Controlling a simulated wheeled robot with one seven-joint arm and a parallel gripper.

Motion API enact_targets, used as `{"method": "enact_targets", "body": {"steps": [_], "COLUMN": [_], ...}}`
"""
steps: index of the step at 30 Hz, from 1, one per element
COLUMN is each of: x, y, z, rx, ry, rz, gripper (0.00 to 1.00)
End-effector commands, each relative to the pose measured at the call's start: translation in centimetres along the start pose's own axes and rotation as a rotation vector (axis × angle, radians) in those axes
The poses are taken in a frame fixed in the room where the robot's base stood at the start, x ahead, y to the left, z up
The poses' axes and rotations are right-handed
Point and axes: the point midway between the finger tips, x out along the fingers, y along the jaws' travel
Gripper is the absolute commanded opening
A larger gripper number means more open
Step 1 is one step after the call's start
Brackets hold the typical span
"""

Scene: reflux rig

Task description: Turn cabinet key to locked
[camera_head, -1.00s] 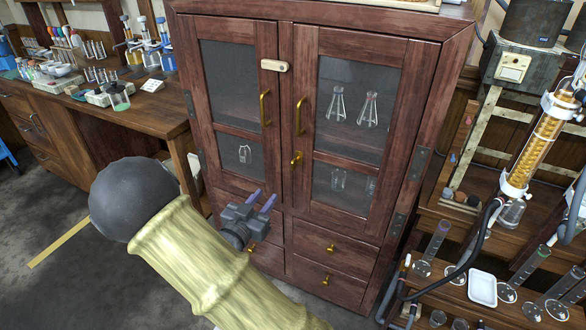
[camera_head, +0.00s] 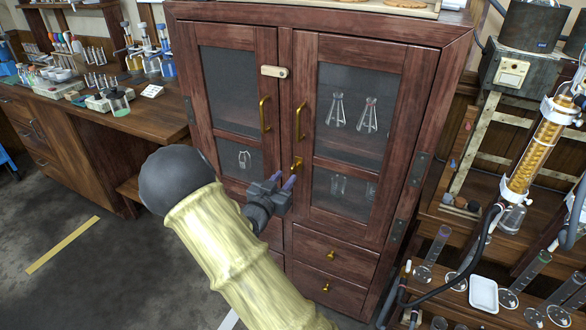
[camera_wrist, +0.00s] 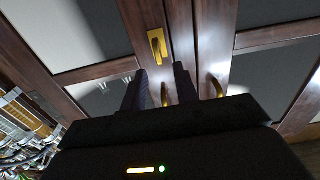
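The dark wooden cabinet (camera_head: 285,130) stands upright with both glazed doors shut. The small brass key (camera_head: 297,164) sits on the right door, below that door's handle. In the wrist view, the key and its brass plate (camera_wrist: 157,46) show just beyond my fingertips, roughly centred between them. My gripper (camera_head: 286,180) is just below and left of the key in the head view. Its two fingers stand apart in the wrist view (camera_wrist: 160,78), with nothing held between them. I cannot tell whether a fingertip touches the key.
Two brass door handles (camera_head: 265,115) (camera_head: 299,118) stick out above the key. A pale tag or latch (camera_head: 274,72) spans the door gap. Glassware stands behind the panes. A bench (camera_head: 130,125) is at left; a rack with glassware and a white tray (camera_head: 483,294) is at right.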

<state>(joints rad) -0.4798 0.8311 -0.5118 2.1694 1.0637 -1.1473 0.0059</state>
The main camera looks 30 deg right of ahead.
Motion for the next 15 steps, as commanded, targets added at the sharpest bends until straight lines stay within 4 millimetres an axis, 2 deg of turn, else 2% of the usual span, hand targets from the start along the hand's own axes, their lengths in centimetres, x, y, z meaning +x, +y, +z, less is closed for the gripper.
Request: {"method": "enact_targets", "body": {"steps": [3,9,15], "x": [2.2,5.2,6.3], "y": [0.1,0.1,0.1], "z": [0.0,0.0,0.0], "rx": [0.000,0.000,-0.002], "ry": [0.002,0.001,0.000], "rz": [0.003,0.002,0.001], "gripper": [0.30,0.30,0.30]}}
